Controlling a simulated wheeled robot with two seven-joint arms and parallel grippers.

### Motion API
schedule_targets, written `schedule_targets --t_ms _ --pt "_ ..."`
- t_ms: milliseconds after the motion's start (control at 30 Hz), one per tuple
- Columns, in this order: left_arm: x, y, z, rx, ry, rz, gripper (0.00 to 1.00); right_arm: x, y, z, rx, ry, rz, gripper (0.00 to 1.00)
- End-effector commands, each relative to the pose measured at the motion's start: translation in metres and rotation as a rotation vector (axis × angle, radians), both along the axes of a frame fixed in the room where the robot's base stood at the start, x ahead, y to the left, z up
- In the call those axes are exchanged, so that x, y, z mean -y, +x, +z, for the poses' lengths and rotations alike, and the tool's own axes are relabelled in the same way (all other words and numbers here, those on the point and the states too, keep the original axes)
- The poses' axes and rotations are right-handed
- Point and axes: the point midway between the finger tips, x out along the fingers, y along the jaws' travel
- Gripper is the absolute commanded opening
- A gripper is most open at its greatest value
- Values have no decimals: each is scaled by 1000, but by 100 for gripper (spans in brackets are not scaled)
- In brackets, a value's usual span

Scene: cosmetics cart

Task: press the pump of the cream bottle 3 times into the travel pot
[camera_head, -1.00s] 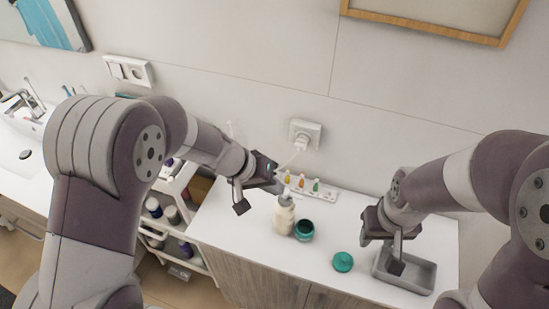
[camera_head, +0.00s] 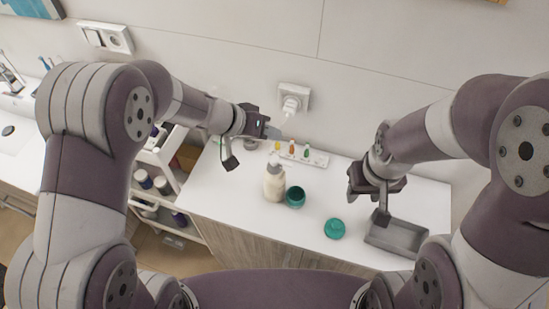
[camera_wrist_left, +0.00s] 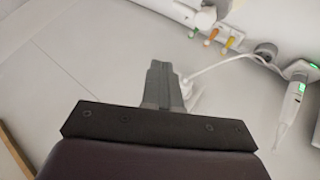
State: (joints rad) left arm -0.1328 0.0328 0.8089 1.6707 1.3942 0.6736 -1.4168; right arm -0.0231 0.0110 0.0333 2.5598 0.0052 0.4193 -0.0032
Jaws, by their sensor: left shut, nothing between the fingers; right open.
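The cream bottle (camera_head: 274,186), cream-white with a pump on top, stands upright on the white counter. The teal travel pot (camera_head: 295,197) stands close to its right, with its dark inside showing. A teal lid (camera_head: 335,229) lies apart, further right. My left gripper (camera_head: 277,134) is shut and empty, above and behind the pump in the head view, apart from it. It also shows shut in the left wrist view (camera_wrist_left: 160,66), where bottle and pot are not visible. My right gripper (camera_head: 353,190) is open and empty, above the counter behind the lid.
A grey tray (camera_head: 398,236) lies right of the lid. A rack (camera_head: 316,158) with small coloured droppers stands behind the bottle, below a wall socket with a plug (camera_head: 293,103). A cart (camera_head: 160,180) with bottles stands left. The counter's front is clear.

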Motion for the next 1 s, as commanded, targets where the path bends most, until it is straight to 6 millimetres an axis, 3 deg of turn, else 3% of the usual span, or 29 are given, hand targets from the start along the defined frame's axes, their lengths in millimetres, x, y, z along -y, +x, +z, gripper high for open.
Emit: schedule_targets --t_ms 233,333,533,1000 --pt "0 0 -44 0 1 1 0 0 0 -25 0 0 0 43" --pt "0 0 -52 1 1 0 0 0 0 -36 0 0 0 43" --pt "0 0 -59 0 0 2 0 0 0 -47 0 0 0 43" --pt "0 0 -58 0 1 1 0 0 0 -46 0 0 0 43"
